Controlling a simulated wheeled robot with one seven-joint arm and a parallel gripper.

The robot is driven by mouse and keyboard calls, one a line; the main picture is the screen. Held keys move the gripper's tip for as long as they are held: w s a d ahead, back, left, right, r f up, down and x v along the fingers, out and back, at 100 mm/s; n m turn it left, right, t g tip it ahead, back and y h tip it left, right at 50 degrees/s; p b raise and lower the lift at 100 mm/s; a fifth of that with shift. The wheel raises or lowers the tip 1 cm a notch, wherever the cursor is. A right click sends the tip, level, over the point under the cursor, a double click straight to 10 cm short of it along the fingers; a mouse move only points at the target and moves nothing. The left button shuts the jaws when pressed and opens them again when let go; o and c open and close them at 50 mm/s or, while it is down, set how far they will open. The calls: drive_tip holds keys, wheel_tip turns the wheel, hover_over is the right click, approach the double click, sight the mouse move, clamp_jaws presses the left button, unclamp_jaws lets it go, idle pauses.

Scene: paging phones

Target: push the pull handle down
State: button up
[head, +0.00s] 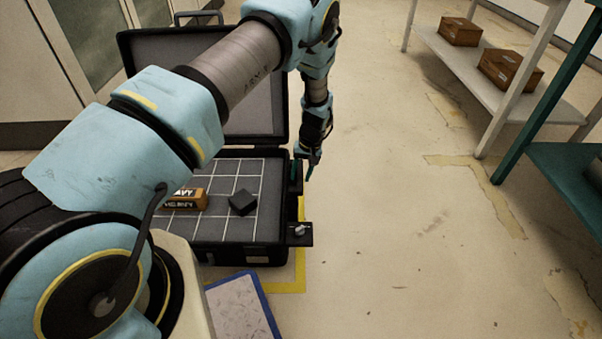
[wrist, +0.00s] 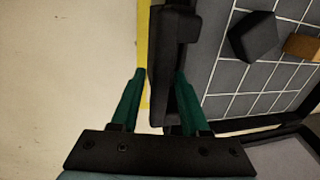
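An open black case (head: 276,200) lies on the floor, its lid (head: 254,100) raised at the back. A grey metal pull handle (head: 198,15) stands up behind the lid's top left. My gripper (head: 305,172) is at the case's right side, well apart from that handle. Nothing is held. The pull handle is not in the wrist view.
The gridded case floor holds an orange-brown box (head: 187,199) and a dark block (head: 243,203). A small bracket with a silver knob (head: 300,231) juts from the case's right side. A blue-edged board (head: 242,305) lies in front. Shelves (head: 480,75) stand right; the floor between is clear.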

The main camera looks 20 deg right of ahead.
drive_tip(key=shift+o, duration=0.7)
drive_tip(key=shift+r, duration=0.1)
wheel_tip(320, 180, up, 11)
drive_tip(key=d+p, duration=0.2)
drive_tip(key=shift+s+f, duration=0.2)
drive_tip(key=shift+s, duration=0.25)
